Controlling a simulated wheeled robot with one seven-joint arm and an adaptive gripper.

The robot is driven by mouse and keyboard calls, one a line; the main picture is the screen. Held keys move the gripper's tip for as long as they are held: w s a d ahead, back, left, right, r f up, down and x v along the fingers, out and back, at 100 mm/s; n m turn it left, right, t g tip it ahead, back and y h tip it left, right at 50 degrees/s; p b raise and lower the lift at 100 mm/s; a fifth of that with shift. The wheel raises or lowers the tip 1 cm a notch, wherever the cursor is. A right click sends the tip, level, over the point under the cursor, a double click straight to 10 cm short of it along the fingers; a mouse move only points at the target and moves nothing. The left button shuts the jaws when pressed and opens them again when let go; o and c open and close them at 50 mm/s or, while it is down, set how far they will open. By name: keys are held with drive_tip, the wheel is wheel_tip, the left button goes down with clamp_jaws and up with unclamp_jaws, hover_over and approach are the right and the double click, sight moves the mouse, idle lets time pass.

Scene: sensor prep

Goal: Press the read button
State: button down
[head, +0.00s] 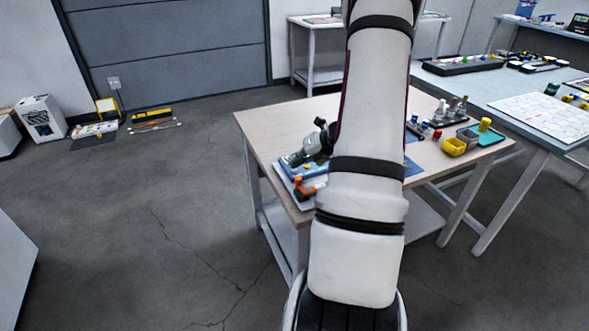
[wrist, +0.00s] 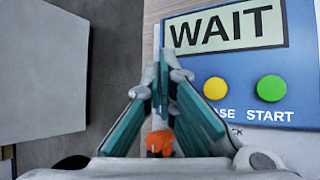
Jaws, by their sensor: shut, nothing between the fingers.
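A blue panel (wrist: 240,93) fills the right of the wrist view, with a display (wrist: 228,28) that reads WAIT. Below the display are a yellow button (wrist: 215,88), its label partly hidden and ending in "SE", and a green button (wrist: 271,88) labelled START. No label reading READ shows. My gripper (wrist: 161,68) is shut and empty, its tips over the panel's left edge, left of the yellow button. An orange object (wrist: 160,142) shows between the finger bases. In the head view the blue panel (head: 292,162) lies at the table's left side, partly hidden by my arm.
The wooden table (head: 268,118) also holds a yellow container (head: 454,147), a teal tray (head: 490,137) and small bottles (head: 439,110) at right. A pale blue table (head: 480,88) stands behind it. The floor (head: 130,230) to the left is open.

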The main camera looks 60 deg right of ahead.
drive_tip(key=shift+r+p, duration=0.3)
drive_tip(key=shift+r, duration=0.2)
drive_tip(key=shift+r+p, duration=2.1)
drive_tip(key=shift+r, duration=0.45)
